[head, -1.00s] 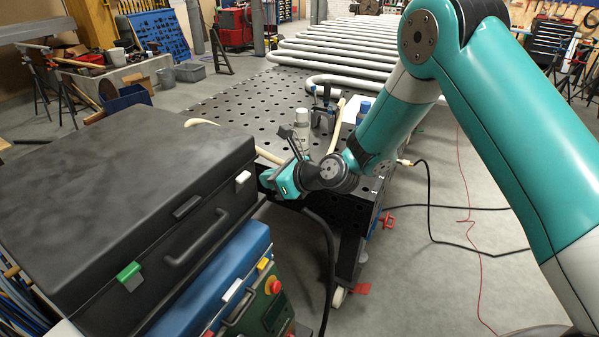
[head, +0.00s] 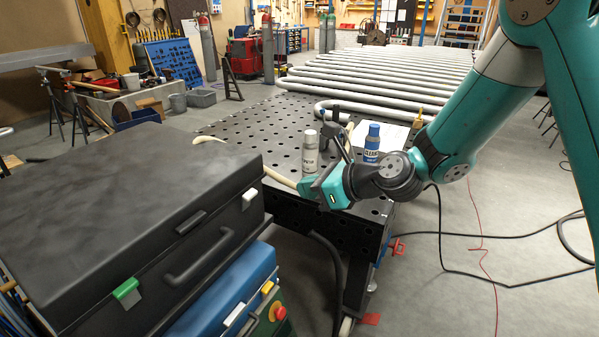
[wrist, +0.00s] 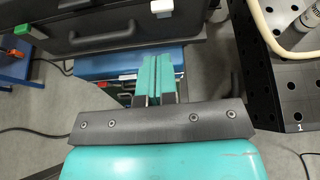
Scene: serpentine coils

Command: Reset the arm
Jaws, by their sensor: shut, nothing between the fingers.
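My arm reaches in from the upper right in the head view, bent at the elbow, with its teal wrist low over the near edge of the black perforated table (head: 262,124). My gripper (head: 310,188) is at the table's near corner, just right of the black case. In the wrist view the two teal fingers of my gripper (wrist: 158,66) lie side by side, shut and empty. They point toward the black case (wrist: 110,22) and the blue box (wrist: 105,65) below it.
The large black case (head: 130,205) stands close on the left. A grey spray can (head: 310,152) and a blue bottle (head: 372,143) stand on the table near my gripper. Serpentine pipe coils (head: 390,75) fill the table behind. Cables (head: 440,225) lie on the floor at right.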

